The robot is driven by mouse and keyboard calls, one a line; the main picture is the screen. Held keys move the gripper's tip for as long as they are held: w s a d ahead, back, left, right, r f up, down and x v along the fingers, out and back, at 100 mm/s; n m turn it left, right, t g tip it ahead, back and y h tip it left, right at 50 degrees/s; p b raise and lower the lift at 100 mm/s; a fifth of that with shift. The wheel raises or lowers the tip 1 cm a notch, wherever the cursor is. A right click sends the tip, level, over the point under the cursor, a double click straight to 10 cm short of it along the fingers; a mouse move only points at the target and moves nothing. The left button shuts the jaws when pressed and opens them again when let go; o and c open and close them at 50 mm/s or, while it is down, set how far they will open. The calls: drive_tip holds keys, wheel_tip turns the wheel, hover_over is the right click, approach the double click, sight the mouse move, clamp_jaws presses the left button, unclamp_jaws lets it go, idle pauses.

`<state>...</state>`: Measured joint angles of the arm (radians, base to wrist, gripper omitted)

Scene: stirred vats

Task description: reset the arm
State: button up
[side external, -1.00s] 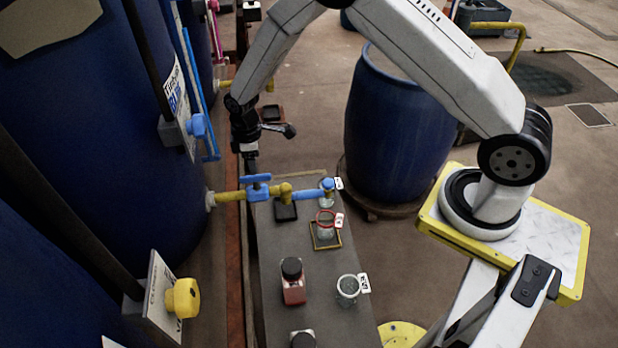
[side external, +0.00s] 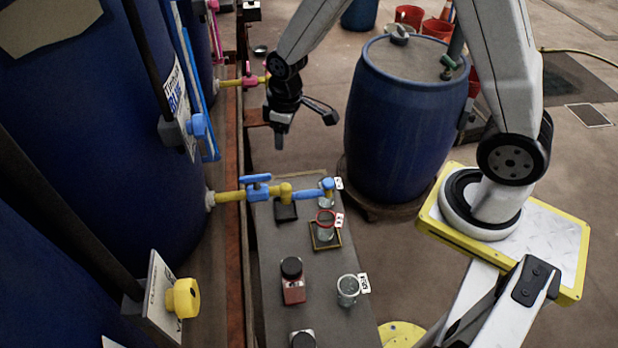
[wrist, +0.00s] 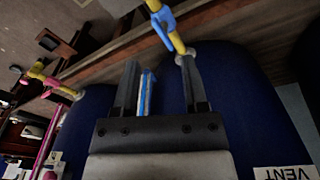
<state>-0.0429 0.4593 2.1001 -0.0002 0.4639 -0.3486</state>
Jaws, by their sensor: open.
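My gripper (side external: 281,134) hangs in the air beside the large blue vat (side external: 90,130), above and behind the near bench (side external: 325,275) in the side view. In the wrist view its two fingers (wrist: 160,62) stand wide apart. A blue and white upright tube shows in the gap between them, apparently on the vat behind. Nothing is held. A blue-handled valve (side external: 258,188) on a yellow pipe sticks out from the vat over the bench; the blue valve also shows above the fingers in the wrist view (wrist: 163,22).
On the bench stand a red jar with a black lid (side external: 293,280), a clear glass jar (side external: 348,290) and a red-rimmed jar (side external: 325,224) on a yellow-edged square. A blue barrel (side external: 400,130) stands behind. A pink-handled valve (side external: 249,76) is farther back.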

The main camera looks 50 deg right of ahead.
drive_tip(key=s+d+r+m+t, duration=0.1)
drive_tip(key=s+r+m, duration=0.3)
drive_tip(key=s, duration=0.7)
drive_tip(key=shift+s+d+r, duration=0.35)
drive_tip(key=shift+s+r, duration=0.05)
